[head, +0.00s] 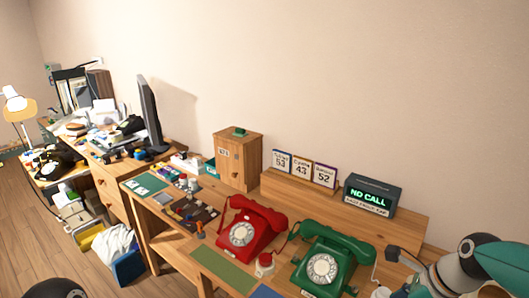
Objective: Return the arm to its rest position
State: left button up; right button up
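My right arm (452,274), grey-white with teal caps, comes in at the lower right corner, to the right of the green phone. I cannot make out its gripper's fingers clearly; small dark and pale parts near the arm's end are too small to tell. A dark rounded shape is cut off at the bottom left edge. My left gripper is not in view. A red dial phone (250,229) and a green dial phone (331,262) stand on the wooden desk (407,226), handsets on their cradles.
A "NO CALL" display (371,195) stands at the desk's back right. Three number cards (303,168) and a wooden cabinet (238,158) are left of it. A small red-and-white jar (264,265) stands between the phones. A cluttered second desk with a monitor (150,113) is farther left.

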jog(key=s+a+f+n, duration=0.5)
jog(key=f+n, duration=0.2)
jog(key=f, duration=0.3)
jog(key=s+a+f+n+g, duration=0.1)
jog(key=s+a+f+n, duration=0.4)
jog(key=f+n, duration=0.3)
jog(key=s+a+f+n+g, duration=0.1)
jog(key=s+a+f+n, duration=0.4)
jog(key=f, duration=0.8)
jog(key=n, duration=0.3)
